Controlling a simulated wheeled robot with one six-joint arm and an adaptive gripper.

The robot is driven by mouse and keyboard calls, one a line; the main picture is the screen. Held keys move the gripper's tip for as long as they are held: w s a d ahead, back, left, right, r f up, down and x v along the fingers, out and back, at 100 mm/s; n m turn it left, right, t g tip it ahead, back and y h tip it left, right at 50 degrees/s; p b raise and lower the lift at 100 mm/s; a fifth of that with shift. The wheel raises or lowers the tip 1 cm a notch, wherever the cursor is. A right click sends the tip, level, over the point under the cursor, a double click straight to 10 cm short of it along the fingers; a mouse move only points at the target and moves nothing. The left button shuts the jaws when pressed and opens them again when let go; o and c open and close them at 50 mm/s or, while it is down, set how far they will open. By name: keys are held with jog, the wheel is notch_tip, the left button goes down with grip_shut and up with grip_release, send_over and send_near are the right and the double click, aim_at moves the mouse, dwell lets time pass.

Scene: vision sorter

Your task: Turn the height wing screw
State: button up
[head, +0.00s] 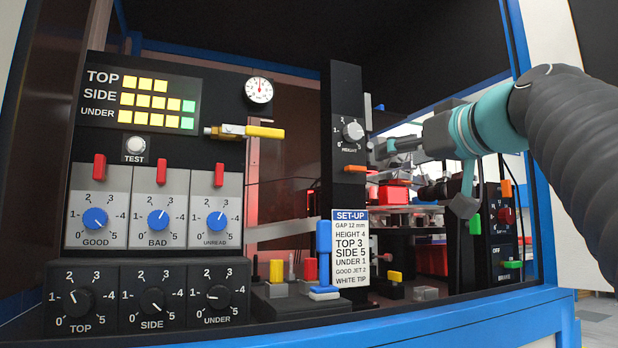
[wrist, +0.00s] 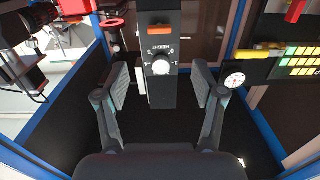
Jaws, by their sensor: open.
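The height wing screw (head: 353,131) is a small pale knob on a black upright column (head: 340,90), above the HEIGHT label, with a 0 to 5 scale around it. In the head view my gripper (head: 384,149) is just right of the column. The wrist view is turned upside down and shows the screw (wrist: 160,67) near the middle, between the two spread fingers of my gripper (wrist: 160,80). The gripper is open, with a gap on both sides of the column. I see no contact with the screw. Its exact pointer setting is hard to read.
An orange tab (head: 355,168) sits below the screw. The SET-UP card (head: 350,245) on the column reads HEIGHT 4. A brass valve with a yellow lever (head: 264,131) and a dial gauge (head: 259,90) are left of the column. Red parts (head: 394,194) stand low to its right.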

aim_at(354, 169)
jog(key=p+x, duration=0.2)
jog(key=x, duration=1.1)
jog(key=shift+w+r+p, duration=0.25)
jog(key=shift+w+p, duration=0.15)
jog(key=c, duration=1.1)
jog(key=shift+c, duration=0.2)
